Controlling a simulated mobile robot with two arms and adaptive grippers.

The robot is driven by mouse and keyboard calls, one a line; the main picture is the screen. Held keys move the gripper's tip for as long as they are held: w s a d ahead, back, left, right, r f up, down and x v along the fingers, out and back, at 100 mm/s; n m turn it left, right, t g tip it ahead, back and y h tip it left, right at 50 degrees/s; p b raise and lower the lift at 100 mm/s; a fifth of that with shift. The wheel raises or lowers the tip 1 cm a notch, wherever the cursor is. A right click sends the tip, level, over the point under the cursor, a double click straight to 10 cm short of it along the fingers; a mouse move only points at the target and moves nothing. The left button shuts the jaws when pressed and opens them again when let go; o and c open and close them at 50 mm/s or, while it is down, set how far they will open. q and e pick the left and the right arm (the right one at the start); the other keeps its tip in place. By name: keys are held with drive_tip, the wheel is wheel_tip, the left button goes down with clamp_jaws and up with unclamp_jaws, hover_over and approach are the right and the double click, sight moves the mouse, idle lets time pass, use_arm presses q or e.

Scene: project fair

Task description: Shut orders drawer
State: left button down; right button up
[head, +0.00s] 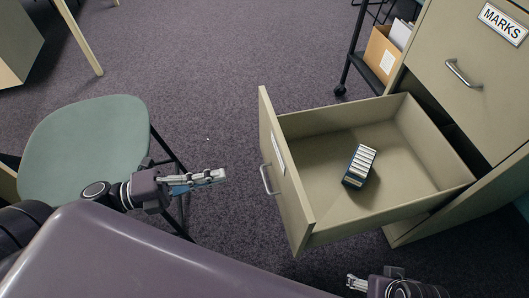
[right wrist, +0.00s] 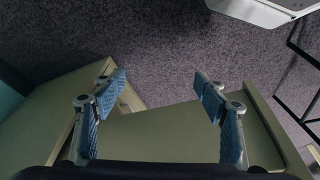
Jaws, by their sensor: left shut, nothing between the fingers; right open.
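A beige drawer (head: 292,190) stands pulled far out of the filing cabinet (head: 455,85) in the head view. Its front has a bar handle (head: 266,180) and a white label (head: 278,152) seen too edge-on to read. A dark box with pale strips on top (head: 359,166) lies inside. My left gripper (head: 222,175) is shut and empty, left of the drawer front and apart from it. My right gripper (head: 352,282) is low, on the near side of the drawer; in the right wrist view its fingers (right wrist: 160,80) are spread with nothing between them, above beige panels.
The closed drawer above is labelled MARKS (head: 503,23). A green chair (head: 85,145) stands at left, close to my left arm. A black trolley with a cardboard box (head: 382,52) stands behind the cabinet. Carpet (head: 215,80) is clear between chair and drawer.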

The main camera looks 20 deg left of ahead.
sight(286, 162)
use_arm(q)
drive_tip(key=b+x, duration=0.1)
drive_tip(key=x, duration=1.2)
drive_tip(key=shift+r, duration=0.1)
drive_tip(key=shift+w+d, duration=0.2)
drive_tip(key=shift+d, duration=0.25)
use_arm(e)
drive_tip(key=shift+v, duration=2.05)
drive_tip(key=shift+d, duration=0.15)
